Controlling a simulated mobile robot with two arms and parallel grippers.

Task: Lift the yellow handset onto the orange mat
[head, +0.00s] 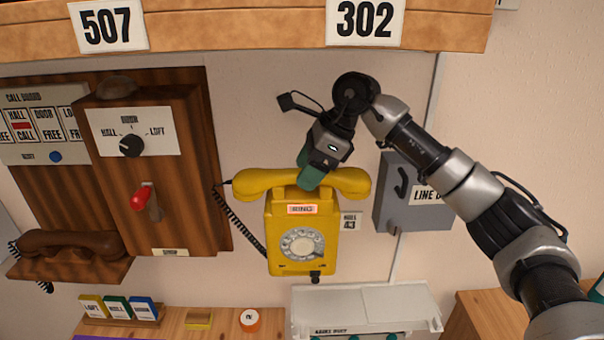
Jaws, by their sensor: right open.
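The yellow handset (262,181) lies level across the top of the yellow wall phone (289,224), on its cradle. A dark coiled cord hangs from its left end. My right gripper (309,178) comes down from above with its green fingertips at the handset's middle, right of centre. It is open; the fingers hide part of the handset, and I cannot tell if they touch it. My left gripper is not in view. I cannot make out an orange mat in this view.
A grey line box (405,200) hangs just right of the phone. A wooden panel with a brown handset (70,244) is at left. Below are a wooden shelf with a card holder (120,316), a small orange round item (249,320) and a pale unit (365,305).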

